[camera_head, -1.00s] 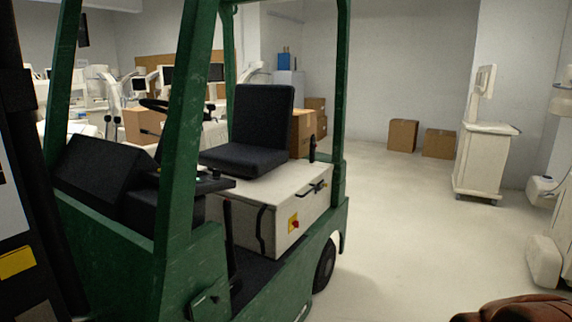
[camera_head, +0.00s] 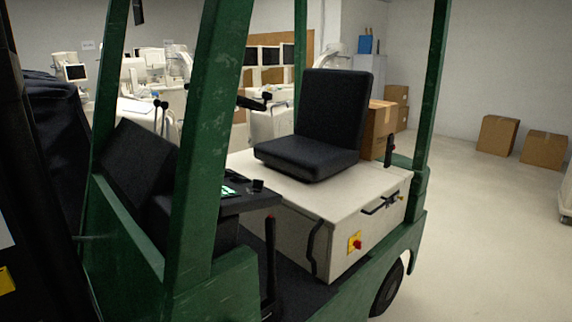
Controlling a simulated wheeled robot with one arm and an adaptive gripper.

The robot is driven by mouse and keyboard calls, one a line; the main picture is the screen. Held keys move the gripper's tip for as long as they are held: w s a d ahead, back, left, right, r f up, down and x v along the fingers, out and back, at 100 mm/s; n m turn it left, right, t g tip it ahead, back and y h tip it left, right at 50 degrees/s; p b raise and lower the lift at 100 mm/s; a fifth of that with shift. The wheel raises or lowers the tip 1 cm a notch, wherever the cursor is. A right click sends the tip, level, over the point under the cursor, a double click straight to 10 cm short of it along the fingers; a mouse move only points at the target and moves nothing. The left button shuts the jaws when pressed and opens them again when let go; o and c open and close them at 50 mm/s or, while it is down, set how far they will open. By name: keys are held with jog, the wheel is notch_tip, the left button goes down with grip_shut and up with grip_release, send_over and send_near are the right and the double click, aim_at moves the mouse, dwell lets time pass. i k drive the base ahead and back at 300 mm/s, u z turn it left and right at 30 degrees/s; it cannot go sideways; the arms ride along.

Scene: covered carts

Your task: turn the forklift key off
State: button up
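The green forklift (camera_head: 210,140) fills the left and middle of the head view. Its dashboard (camera_head: 235,203) has a small lit green display (camera_head: 229,191), with a small black knob-like part (camera_head: 258,186) beside it. I cannot tell whether that part is the key, or its position. A red knob on a yellow plate (camera_head: 355,242) is on the front of the pale seat box (camera_head: 330,215). My gripper is not in view.
The black seat (camera_head: 325,125) is on the seat box. A green post stands left of the dashboard and another at the right rear. Cardboard boxes (camera_head: 497,135) stand by the back wall.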

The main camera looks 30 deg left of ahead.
aim_at(257, 186)
jog(key=i, duration=2.65)
jog(key=u, duration=4.15)
